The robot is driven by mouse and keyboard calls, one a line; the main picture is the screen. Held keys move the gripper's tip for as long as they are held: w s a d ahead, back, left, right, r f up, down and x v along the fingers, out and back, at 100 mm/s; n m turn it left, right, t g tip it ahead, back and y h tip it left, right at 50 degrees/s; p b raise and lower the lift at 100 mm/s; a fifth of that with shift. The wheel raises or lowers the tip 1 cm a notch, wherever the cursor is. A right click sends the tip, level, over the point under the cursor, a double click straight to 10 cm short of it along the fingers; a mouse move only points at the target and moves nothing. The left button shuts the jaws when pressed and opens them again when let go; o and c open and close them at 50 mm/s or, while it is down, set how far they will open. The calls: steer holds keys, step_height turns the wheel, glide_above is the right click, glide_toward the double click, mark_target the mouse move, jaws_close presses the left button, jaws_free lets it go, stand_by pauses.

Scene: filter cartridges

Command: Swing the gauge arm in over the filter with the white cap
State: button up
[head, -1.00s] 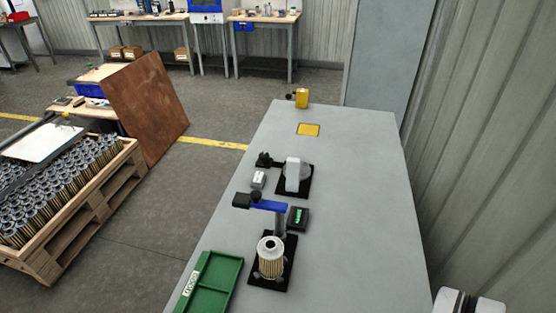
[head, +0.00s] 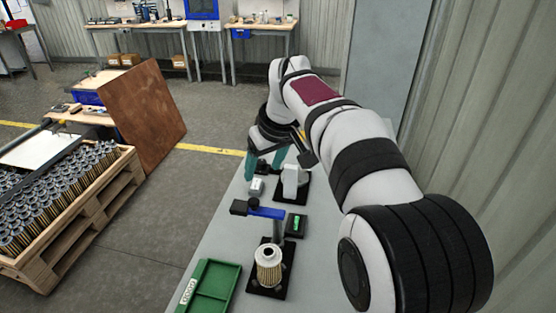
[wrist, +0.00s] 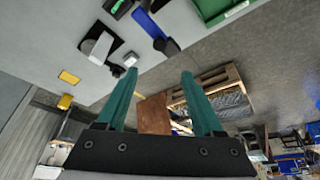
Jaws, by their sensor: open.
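The filter (head: 268,268) with a pale cap stands upright on a black base plate (head: 283,291) in the head view. Behind it rises a post carrying the blue gauge arm (head: 266,212). The arm points left, with a black block at its outer end and a black knob on top, and is not over the filter. It also shows in the wrist view (wrist: 148,24). My gripper (head: 265,165) is open and empty, its teal fingers beyond the gauge arm near the second fixture. In the wrist view the fingers (wrist: 158,74) are wide apart. I cannot make out the filter there.
A second fixture with a white block (head: 291,181) stands farther back. A small white box (head: 256,187) lies near the table's left edge. A box with a green display (head: 296,225) sits right of the post. A green tray (head: 234,279) lies front left.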

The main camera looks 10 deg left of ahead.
mark_target(254, 201)
steer(key=x, duration=1.5)
steer(key=shift+f, duration=0.15)
steer(key=shift+d, duration=0.1)
jaws_close()
stand_by(0.4)
